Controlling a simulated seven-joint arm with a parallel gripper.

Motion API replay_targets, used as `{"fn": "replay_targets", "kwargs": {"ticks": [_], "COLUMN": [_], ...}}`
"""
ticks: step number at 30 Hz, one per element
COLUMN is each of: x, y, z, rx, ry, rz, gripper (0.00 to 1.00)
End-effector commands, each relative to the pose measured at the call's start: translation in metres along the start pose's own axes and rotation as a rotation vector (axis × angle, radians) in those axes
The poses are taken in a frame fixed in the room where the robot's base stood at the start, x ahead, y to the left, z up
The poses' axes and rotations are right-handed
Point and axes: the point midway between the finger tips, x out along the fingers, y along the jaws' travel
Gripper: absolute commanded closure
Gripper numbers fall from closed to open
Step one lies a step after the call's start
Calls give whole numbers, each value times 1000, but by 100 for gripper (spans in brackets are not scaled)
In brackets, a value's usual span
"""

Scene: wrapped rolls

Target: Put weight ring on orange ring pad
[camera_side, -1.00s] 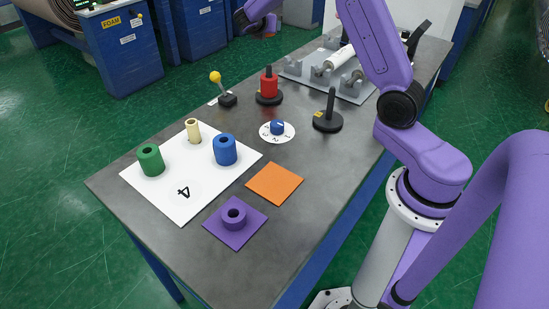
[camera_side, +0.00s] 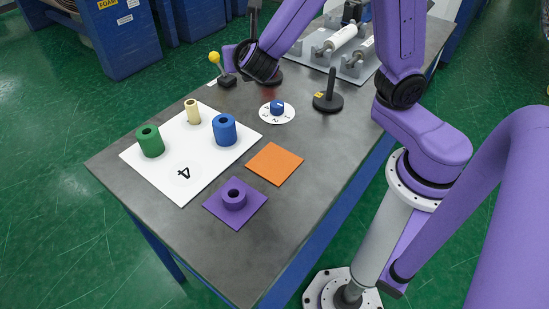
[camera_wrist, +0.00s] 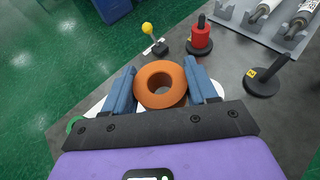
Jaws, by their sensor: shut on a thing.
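In the wrist view, my gripper (camera_wrist: 159,70) has its two blue fingers shut on an orange weight ring (camera_wrist: 175,76), one finger on each side. The ring's hole faces the camera. The square orange ring pad (camera_side: 274,164) lies bare on the table in the side view. My arm reaches over the far left of the table there, away from the pad, and its wrist hides the fingers and the held ring.
A purple pad with a purple ring (camera_side: 234,199) lies beside the orange pad. A white card (camera_side: 183,190) holds green, cream and blue rolls. A dial (camera_side: 277,108), a black post (camera_side: 329,98), a yellow-knobbed lever (camera_side: 215,58) and a red roll on a post (camera_wrist: 201,36) stand around.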

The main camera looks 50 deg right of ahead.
Motion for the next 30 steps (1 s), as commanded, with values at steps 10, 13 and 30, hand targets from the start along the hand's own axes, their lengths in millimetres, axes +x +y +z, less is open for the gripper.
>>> {"fn": "replay_targets", "kwargs": {"ticks": [10, 13, 30], "x": [-71, -81, -71], "y": [-27, -34, -45], "z": [-29, -33, -90], "rx": [-74, -87, -115], "ry": [-1, 0, -4], "rz": [179, 213, 255], "gripper": [78, 78, 78]}}
